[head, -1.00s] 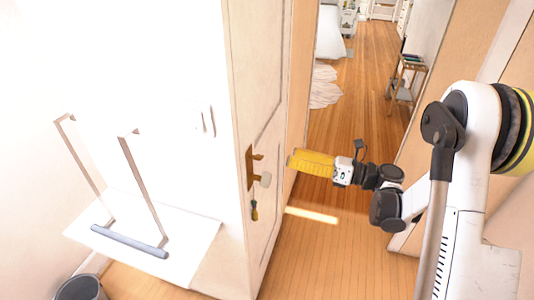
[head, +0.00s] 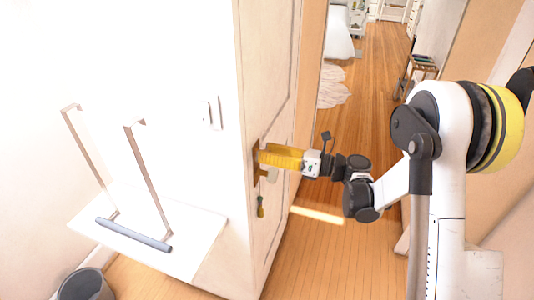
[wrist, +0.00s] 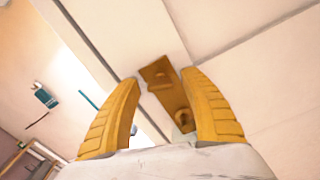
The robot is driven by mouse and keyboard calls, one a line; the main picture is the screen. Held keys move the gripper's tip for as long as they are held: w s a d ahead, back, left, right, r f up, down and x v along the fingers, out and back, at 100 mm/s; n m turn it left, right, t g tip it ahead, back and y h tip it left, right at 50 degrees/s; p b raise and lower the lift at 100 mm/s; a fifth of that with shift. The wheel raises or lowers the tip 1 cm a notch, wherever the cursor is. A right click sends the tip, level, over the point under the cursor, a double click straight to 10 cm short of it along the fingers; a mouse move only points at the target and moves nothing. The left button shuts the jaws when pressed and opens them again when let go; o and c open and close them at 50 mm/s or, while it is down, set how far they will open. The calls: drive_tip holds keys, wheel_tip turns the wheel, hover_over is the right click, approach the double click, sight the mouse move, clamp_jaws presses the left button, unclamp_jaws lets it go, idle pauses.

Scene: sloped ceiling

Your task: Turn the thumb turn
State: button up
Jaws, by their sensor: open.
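A brass lock plate (head: 256,160) is on the door (head: 270,80). A small brass fitting (head: 261,205) hangs lower on the door. In the wrist view the brass plate (wrist: 167,86) lies between my yellow fingers, with a small raised piece on its upper part and a rounded brass piece (wrist: 184,120) near its lower end. I cannot tell for sure which piece is the thumb turn. My gripper (head: 262,155) is open and empty, its fingertips close to the plate; contact cannot be told.
A white ledge (head: 190,240) with a grey bar and tall metal handles stands left of the door. A dark bin (head: 85,286) is at lower left. Wooden floor (head: 370,80) runs clear to the right of the door, with a small side table (head: 422,66) farther back.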

clamp_jaws()
